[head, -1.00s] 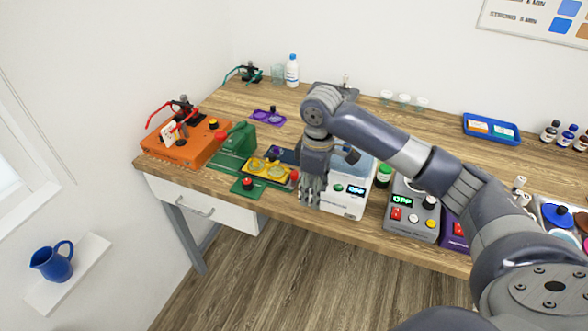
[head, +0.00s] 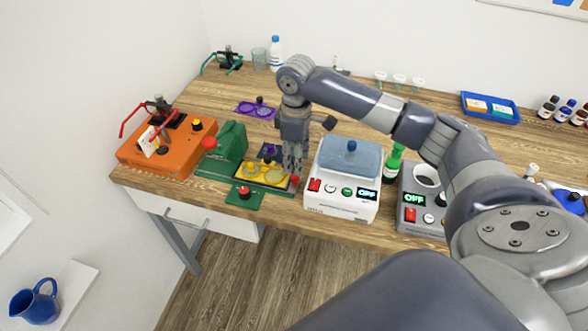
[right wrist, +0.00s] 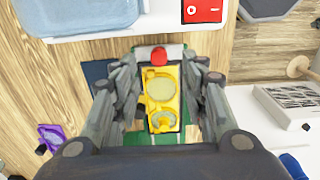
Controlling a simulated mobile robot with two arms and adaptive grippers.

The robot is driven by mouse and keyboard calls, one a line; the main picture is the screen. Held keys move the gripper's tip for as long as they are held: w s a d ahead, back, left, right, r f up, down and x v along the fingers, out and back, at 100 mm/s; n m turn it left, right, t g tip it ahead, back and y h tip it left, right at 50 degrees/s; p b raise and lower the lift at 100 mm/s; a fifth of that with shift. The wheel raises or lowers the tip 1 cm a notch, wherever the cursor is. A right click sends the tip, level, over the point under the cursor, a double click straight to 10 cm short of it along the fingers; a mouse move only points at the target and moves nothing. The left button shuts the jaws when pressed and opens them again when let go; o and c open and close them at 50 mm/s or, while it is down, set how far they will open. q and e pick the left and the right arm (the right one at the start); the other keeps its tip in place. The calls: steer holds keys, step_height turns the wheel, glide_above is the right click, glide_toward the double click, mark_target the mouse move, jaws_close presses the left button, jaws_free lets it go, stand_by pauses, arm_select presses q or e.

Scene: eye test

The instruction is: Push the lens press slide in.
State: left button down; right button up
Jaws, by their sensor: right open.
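The lens press is a green machine (head: 228,145) on the bench, with a red knob on its top left. Its yellow slide (head: 262,173) holds round lenses and sticks out to the right, ending in a red knob (head: 295,180). My right gripper (head: 293,172) points down at the knob end of the slide. In the right wrist view the open fingers of my right gripper (right wrist: 162,66) lie on either side of the slide (right wrist: 161,98) and its red knob (right wrist: 159,55), with gaps. Whether they touch anything is unclear. My left gripper is out of view.
A white device with a blue lid (head: 349,160) stands just right of the slide. A green plate with a red button (head: 245,191) lies in front. An orange machine (head: 165,145) stands left, and a purple lens tray (head: 256,110) lies behind.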

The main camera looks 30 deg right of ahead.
mark_target(265, 173)
step_height(265, 173, down, 5)
steer(key=shift+w+r+p, duration=0.1)
steer(key=shift+p, duration=0.3)
steer(key=shift+f, duration=0.95)
steer(key=c, duration=0.9)
jaws_close()
steer(key=w+a, duration=0.2)
steer(key=w, duration=0.1)
steer(key=w+a, duration=0.3)
steer(key=shift+w+a, duration=0.35)
steer(key=shift+w, duration=0.05)
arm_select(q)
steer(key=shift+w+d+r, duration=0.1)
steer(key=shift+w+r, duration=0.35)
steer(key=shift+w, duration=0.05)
arm_select(e)
steer(key=shift+r, duration=0.1)
